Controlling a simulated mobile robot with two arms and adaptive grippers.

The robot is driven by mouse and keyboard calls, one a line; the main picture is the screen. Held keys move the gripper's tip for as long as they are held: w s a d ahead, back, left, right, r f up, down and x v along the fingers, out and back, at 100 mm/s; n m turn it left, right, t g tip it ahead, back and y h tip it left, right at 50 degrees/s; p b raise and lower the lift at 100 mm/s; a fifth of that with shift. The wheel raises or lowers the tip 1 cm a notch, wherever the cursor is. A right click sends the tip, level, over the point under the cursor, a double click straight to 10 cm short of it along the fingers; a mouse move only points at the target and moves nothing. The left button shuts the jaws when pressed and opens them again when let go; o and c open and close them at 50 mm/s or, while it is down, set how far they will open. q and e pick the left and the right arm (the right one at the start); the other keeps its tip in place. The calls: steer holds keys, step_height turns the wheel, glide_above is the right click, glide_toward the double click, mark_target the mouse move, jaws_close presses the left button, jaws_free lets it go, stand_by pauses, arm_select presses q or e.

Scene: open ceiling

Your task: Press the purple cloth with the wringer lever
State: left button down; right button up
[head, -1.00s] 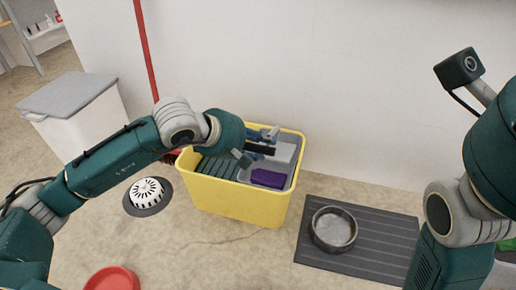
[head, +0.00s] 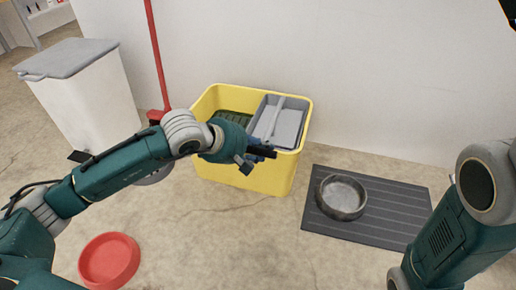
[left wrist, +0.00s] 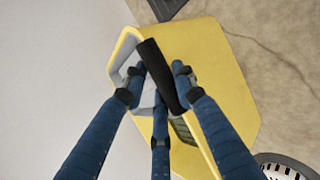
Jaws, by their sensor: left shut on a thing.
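The yellow mop bucket (head: 248,178) stands on the floor by the wall. Its grey wringer (head: 290,125) fills the right side, with a grey plate lying over the basket. The purple cloth is not visible now. My left gripper (head: 258,152) is at the bucket's front rim, shut on the lever's black handle (head: 268,153). In the left wrist view, the blue fingers close around this black handle (left wrist: 163,76) above the yellow bucket (left wrist: 225,85). My right arm shows at the right edge, but its gripper is out of view.
A grey bowl (head: 341,197) sits on a dark ribbed mat (head: 385,215) to the right. A red bowl (head: 109,261) lies at the front left. A white bin with a grey lid (head: 68,58) stands at the left.

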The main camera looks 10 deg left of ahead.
arm_select(q)
steer(key=shift+s+d+f, duration=0.35)
steer(key=shift+s+d, duration=0.05)
steer(key=shift+d, duration=0.3)
steer(key=c, duration=1.8)
jaws_free()
steer(key=o, duration=0.4)
steer(key=shift+d+f, duration=0.15)
steer(key=shift+o, duration=0.2)
steer(key=shift+w, duration=0.1)
steer(key=shift+a+r, duration=0.2)
steer(key=shift+a, duration=0.05)
steer(key=v, duration=1.1)
steer(key=shift+a+r, duration=0.25)
